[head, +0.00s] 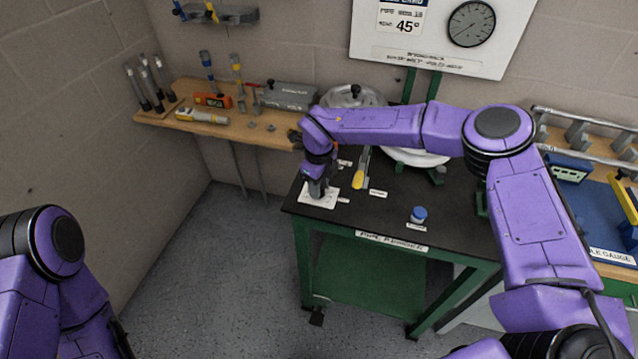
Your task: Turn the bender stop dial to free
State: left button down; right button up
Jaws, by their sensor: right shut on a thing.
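My right arm reaches in from the right across the black-topped pipe bender table (455,205). My right gripper (317,190) points down at the table's left front, over a white plate (325,200). It is shut on the bender stop dial there; the gripper hides the dial, so its pointer and setting cannot be read. My left arm shows at the lower left, but its gripper is out of view.
A yellow-handled lever (358,180) stands just right of the plate. A blue knob (418,214) sits further right. Small white labels lie between them. A wooden shelf (215,115) with tools is behind left. A sign with a round gauge (471,23) hangs above.

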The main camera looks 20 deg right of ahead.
jog(key=n, duration=0.4)
jog(key=shift+n+p, duration=0.3)
jog(key=shift+p, duration=0.05)
jog(key=shift+n+p, duration=0.35)
jog(key=shift+n, duration=1.95)
jog(key=o, duration=1)
jog(key=shift+o, duration=0.2)
notch_tip(320, 180, up, 10)
jog(key=b, duration=0.2)
jog(key=shift+r+b, duration=0.25)
jog(key=shift+b, duration=0.15)
